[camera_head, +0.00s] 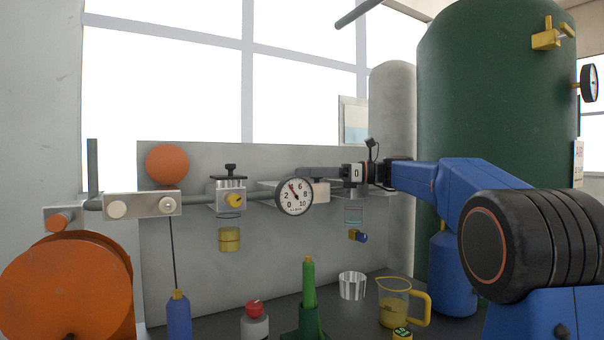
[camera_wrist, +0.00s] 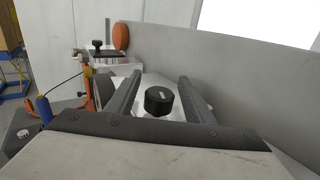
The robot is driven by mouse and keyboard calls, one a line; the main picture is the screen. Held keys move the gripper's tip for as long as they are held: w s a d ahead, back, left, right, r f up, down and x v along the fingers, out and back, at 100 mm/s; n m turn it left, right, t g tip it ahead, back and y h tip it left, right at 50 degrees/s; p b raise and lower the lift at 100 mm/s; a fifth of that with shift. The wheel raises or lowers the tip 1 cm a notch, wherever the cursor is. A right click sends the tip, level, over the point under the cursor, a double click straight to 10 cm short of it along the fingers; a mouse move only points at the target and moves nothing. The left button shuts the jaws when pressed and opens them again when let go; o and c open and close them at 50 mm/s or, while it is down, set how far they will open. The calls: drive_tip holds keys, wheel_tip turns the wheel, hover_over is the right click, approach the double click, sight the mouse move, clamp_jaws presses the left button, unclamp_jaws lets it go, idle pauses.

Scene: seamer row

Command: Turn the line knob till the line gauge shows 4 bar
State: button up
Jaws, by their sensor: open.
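The line gauge (camera_head: 294,196) is a round white dial with a black rim, marked 0 to 10, on the pipe in the head view. Its needle points up and slightly left, close to the 4 mark; the exact reading is hard to tell. A black round knob (camera_wrist: 158,101), which looks like the line knob, stands upright between my fingers in the wrist view. My gripper (camera_wrist: 160,80) is open, one finger on each side of the knob with gaps. In the head view my gripper (camera_head: 312,172) reaches left above the pipe behind the gauge; the knob is hidden there.
A unit with a black T-handle (camera_head: 230,168) and yellow dial stands left of the gauge. A grey panel (camera_head: 200,265) backs the line.

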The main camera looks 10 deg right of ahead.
drive_tip(key=shift+x, duration=0.9)
drive_tip(key=c, duration=1.1)
drive_tip(key=shift+o, duration=0.3)
drive_tip(key=shift+w+d+m+t+h, duration=0.1)
drive_tip(key=shift+m+t+h, duration=0.1)
drive_tip(key=shift+m+t, duration=0.3)
drive_tip(key=shift+w+m+t+h, duration=0.2)
drive_tip(key=shift+m+t, duration=0.1)
drive_tip(key=shift+t, duration=0.4)
drive_tip(key=o, duration=1)
drive_tip(key=shift+o, duration=0.2)
drive_tip(key=v, duration=1.7)
drive_tip(key=shift+d, duration=0.2)
